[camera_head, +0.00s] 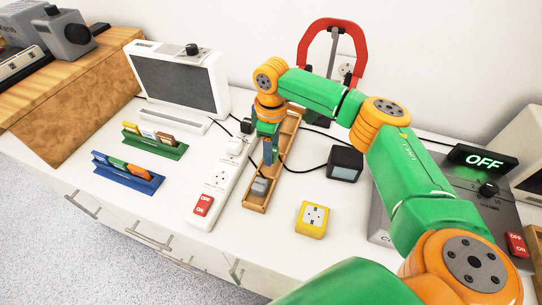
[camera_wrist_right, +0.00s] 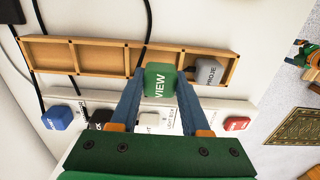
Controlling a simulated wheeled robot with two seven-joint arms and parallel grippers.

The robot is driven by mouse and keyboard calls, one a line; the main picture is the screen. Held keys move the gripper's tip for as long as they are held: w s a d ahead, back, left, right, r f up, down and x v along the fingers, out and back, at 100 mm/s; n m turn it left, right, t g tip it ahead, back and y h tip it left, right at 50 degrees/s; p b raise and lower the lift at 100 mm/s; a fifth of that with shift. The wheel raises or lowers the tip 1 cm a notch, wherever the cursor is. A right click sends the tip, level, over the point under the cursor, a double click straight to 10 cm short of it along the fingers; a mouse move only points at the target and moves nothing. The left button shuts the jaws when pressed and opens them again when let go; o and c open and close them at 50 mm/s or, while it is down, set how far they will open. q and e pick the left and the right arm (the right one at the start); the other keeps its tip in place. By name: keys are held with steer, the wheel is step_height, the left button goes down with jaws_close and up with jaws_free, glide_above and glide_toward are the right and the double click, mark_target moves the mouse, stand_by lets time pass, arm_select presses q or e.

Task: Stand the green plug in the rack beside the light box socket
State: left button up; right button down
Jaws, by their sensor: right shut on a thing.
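My right gripper (camera_wrist_right: 160,85) is shut on the green plug (camera_wrist_right: 158,82), marked VIEW, in the right wrist view. The plug overlaps the near edge of the wooden rack (camera_wrist_right: 105,59); I cannot tell whether it touches the rack. In the head view my right gripper (camera_head: 268,158) points down over the rack (camera_head: 289,135), and the green plug is not clear there. A grey plug (camera_wrist_right: 208,72) stands in a rack compartment beside the green one. The white power strip (camera_wrist_right: 240,107) runs alongside, with a "LIGHT BOX" label by a white plug (camera_wrist_right: 150,119). My left gripper is out of view.
Blue (camera_wrist_right: 57,118) and black (camera_wrist_right: 100,117) plugs are on the strip, with a red switch (camera_wrist_right: 236,124) at its end. Cables cross the rack.

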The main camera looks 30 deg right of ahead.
steer(key=shift+w+d+f, duration=0.1)
steer(key=shift+w+f, duration=0.05)
steer(key=shift+f, duration=0.55)
steer(key=shift+w+d+f, duration=0.1)
steer(key=shift+w+f, duration=0.1)
steer(key=shift+f, duration=0.55)
steer(key=shift+w+d+f, duration=0.1)
steer(key=shift+w+f, duration=0.05)
steer(key=shift+f, duration=0.55)
steer(key=c, duration=0.7)
jaws_free()
steer(key=shift+f, duration=0.1)
steer(key=shift+o, duration=0.2)
step_height(320, 180, up, 12)
steer(key=shift+a+r, duration=0.1)
steer(key=shift+r, duration=0.05)
